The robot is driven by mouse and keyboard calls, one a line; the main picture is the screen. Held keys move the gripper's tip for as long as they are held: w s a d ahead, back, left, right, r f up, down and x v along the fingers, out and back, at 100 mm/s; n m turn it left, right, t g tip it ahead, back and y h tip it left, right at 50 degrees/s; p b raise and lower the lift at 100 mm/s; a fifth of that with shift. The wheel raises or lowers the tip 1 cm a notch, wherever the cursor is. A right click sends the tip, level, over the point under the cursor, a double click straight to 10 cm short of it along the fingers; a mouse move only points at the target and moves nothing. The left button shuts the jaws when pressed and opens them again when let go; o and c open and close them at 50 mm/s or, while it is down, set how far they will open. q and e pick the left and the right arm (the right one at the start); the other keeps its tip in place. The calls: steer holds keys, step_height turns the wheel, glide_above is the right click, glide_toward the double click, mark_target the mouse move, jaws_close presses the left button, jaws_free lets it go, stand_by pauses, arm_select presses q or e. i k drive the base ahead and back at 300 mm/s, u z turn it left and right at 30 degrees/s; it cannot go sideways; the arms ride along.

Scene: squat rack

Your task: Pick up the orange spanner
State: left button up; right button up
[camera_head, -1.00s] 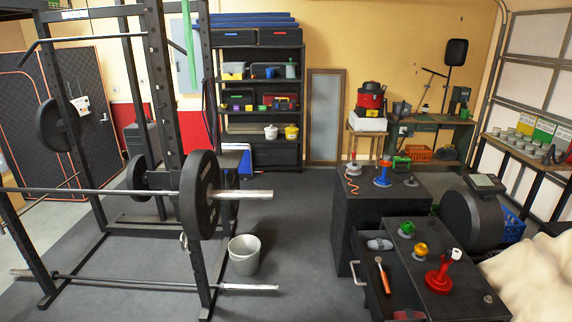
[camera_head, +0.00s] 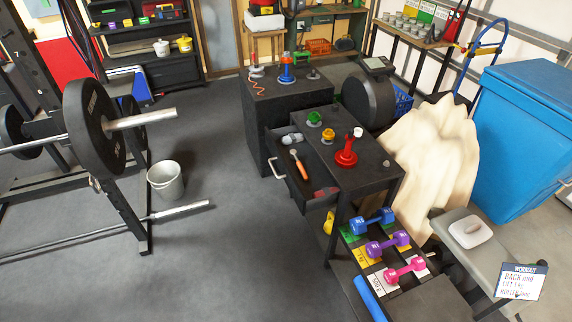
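The orange spanner (camera_head: 299,164) lies in the open drawer (camera_head: 284,154) of the dark cabinet, right of the middle of the view. It has an orange handle and a paler metal head at its upper end. A grey-white object (camera_head: 291,138) lies behind it in the drawer, and a red object (camera_head: 325,192) lies at the drawer's front end. Neither of my grippers shows in the head view.
The cabinet top (camera_head: 362,178) bears a red stand (camera_head: 347,152) and small green and yellow items. Coloured dumbbells (camera_head: 388,244) sit on a low rack at front right. A bucket (camera_head: 165,181) and barbell (camera_head: 112,124) stand left. The floor (camera_head: 215,245) between is clear.

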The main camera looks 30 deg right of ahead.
mark_target(292, 152)
steer(key=u, duration=0.35)
steer(key=i, duration=1.5)
steer(key=z, duration=0.45)
